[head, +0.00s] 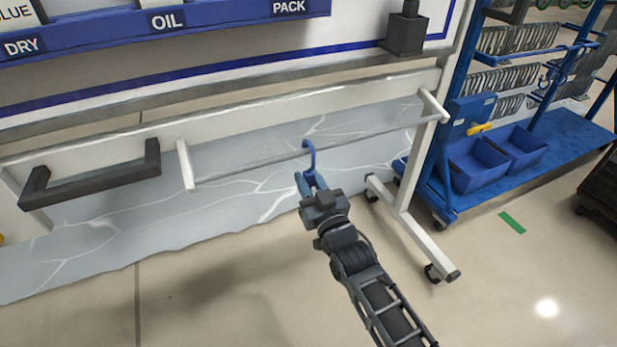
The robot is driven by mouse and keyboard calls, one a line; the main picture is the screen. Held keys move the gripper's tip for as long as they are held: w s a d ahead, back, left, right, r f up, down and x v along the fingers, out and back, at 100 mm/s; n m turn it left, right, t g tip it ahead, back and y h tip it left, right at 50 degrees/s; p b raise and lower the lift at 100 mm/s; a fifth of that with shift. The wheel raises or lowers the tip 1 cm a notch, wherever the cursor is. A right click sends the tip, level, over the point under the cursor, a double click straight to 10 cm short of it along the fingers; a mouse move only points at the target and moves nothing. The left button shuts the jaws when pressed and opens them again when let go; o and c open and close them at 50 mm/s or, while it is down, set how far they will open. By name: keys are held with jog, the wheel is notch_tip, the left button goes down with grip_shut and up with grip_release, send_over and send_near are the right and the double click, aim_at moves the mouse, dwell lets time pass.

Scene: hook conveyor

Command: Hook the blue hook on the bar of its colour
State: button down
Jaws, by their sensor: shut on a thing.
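The blue hook (311,152) stands up from my gripper (310,184), its curved end at the top. My gripper is shut on the hook's lower part, which the jaws partly hide. The hook's curve overlaps a thin grey bar (250,167) held between two white arms. I cannot tell whether the curve is over the bar, touching it, or only in front of it. A thicker black bar (92,187) is at the left on the same white frame. No plainly blue bar shows on this frame.
A blue sign rail (220,16) runs above. A white caster leg (410,228) stands right of my gripper. Further right is a blue rack with bins (478,163) and hanging grey hooks (518,38). The floor in front is clear.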

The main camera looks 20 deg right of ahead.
aim_at(310, 172)
jog(key=shift+s+r+p, duration=0.1)
jog(key=shift+r+p, duration=0.4)
jog(key=shift+r, duration=0.1)
jog(key=shift+s+r+p, duration=0.25)
jog(key=shift+r+p, duration=0.7)
jog(key=shift+p, duration=0.05)
jog(key=s+p, duration=0.4)
jog(key=s, duration=0.5)
jog(key=shift+s, duration=0.1)
dwell(0.3)
